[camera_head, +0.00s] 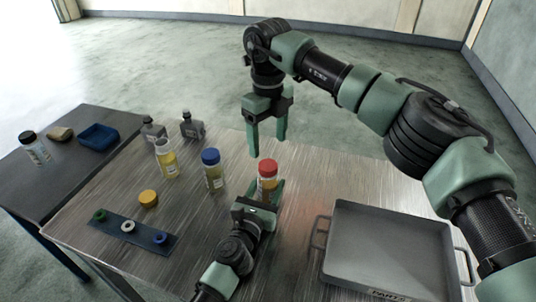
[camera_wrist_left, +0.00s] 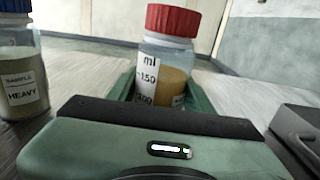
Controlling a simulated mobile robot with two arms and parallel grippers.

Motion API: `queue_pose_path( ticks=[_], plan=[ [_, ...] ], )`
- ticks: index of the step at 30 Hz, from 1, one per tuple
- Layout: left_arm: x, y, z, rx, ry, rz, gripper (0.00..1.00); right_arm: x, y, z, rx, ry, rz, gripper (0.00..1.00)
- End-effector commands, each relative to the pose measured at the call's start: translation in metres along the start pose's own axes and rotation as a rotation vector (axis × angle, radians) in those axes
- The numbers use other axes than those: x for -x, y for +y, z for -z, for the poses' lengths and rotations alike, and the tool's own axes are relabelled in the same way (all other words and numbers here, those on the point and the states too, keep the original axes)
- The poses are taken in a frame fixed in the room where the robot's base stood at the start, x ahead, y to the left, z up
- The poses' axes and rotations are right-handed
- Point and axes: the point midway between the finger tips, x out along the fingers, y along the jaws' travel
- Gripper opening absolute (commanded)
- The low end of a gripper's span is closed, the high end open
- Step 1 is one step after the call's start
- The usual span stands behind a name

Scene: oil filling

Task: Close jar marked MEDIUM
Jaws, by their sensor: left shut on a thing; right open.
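A clear jar with a red cap (camera_head: 267,171) stands upright on the metal table, with amber contents. My left gripper (camera_head: 264,192) is shut around this jar. The left wrist view shows the red cap (camera_wrist_left: 172,20) on its top and a scale in ml; no MEDIUM mark is readable. My right gripper (camera_head: 267,146) is open, pointing down just above the red cap, apart from it. A blue-capped jar (camera_head: 212,171) stands to the left, labelled HEAVY in the left wrist view (camera_wrist_left: 20,85). Another jar (camera_head: 166,160) looks uncapped; its label is unreadable. A yellow cap (camera_head: 148,198) lies on the table.
Two grey bottles (camera_head: 192,126) stand at the back left. A grey tray (camera_head: 390,240) with handles is at right. A dark side table (camera_head: 60,180) holds a black-capped jar, a tan block and a blue tray.

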Motion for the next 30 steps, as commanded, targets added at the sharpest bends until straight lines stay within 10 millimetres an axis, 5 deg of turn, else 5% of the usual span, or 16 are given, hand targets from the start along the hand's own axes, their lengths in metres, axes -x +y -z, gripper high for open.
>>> queue_pose_path(
  ticks=[7,18,19,21,30],
  plan=[
    [0.0,0.0,0.0,0.0,0.0,0.0,0.0,0.037,0.0,0.0,0.0,-0.001,0.0,0.69],
    [0.0,0.0,0.0,0.0,0.0,0.0,0.0,0.044,0.0,0.0,0.001,0.0,0.0,0.69],
    [0.0,0.0,0.0,0.0,0.0,0.0,0.54,0.044,0.0,0.0,0.001,0.0,-0.001,0.69],
    [0.0,0.0,0.0,0.0,0.0,0.0,0.73,0.044,0.0,0.0,0.001,0.0,0.0,0.69],
    [0.0,0.0,0.0,0.0,0.0,0.0,0.76,0.043,0.0,0.0,0.001,0.0,0.0,0.69]
  ],
)
